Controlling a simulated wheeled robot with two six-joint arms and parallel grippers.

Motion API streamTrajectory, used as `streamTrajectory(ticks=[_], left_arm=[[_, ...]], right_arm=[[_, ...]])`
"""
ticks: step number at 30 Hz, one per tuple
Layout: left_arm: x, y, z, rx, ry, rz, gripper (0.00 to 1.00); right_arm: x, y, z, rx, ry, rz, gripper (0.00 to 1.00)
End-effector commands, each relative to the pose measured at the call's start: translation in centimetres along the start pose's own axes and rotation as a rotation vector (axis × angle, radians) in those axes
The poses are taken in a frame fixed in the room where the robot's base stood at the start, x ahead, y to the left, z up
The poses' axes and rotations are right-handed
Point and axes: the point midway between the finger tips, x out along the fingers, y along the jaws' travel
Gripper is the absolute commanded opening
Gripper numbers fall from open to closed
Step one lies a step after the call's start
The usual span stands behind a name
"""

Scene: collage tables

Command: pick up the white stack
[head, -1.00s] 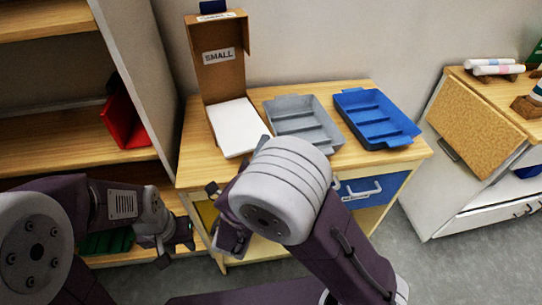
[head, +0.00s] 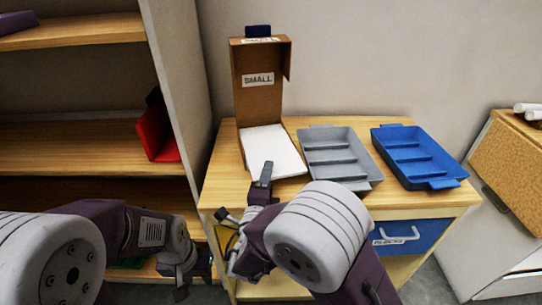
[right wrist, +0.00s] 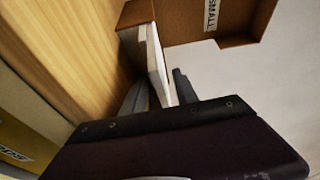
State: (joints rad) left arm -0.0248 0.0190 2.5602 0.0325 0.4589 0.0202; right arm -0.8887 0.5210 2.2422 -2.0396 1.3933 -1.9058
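The white stack (head: 272,151) lies flat in the brown box marked SMALL (head: 262,84), whose lid stands upright at the back of the wooden table. I cannot tell whether a finger touches the stack. My left gripper (head: 190,272) hangs low at the left, away from the stack; its fingers are too unclear to judge.
A grey divided tray (head: 374,181) stands right of the box, and a blue divided tray (head: 442,183) further right. A shelf unit (head: 90,132) with a red object (head: 157,132) is at the left. Drawers with a blue front (head: 423,236) sit under the tabletop.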

Motion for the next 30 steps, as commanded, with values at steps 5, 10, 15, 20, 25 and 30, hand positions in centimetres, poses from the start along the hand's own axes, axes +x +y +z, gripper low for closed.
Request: streamTrajectory(ticks=[5, 10, 15, 20, 25, 30], left_arm=[[0.13, 0.00, 0.00, 0.000, 0.000, 0.000, 0.36], [0.10, 0.00, 0.00, 0.000, 0.000, 0.000, 0.36], [0.10, 0.00, 0.00, 0.000, 0.000, 0.000, 0.36], [0.10, 0.00, 0.00, 0.000, 0.000, 0.000, 0.36], [0.11, 0.00, 0.00, 0.000, 0.000, 0.000, 0.36], [0.11, 0.00, 0.00, 0.000, 0.000, 0.000, 0.36]], right_arm=[[1.04, -0.02, 0.02, -0.001, -0.002, 0.000, 0.35], [1.00, -0.04, 0.03, -0.001, -0.002, 0.000, 0.24], [0.99, -0.03, 0.02, -0.001, -0.001, 0.000, 0.00], [0.98, -0.02, 0.01, -0.001, -0.001, 0.001, 0.00], [0.98, -0.01, 0.00, -0.001, -0.001, 0.001, 0.00], [0.98, -0.01, 0.00, -0.001, -0.001, 0.001, 0.00]])
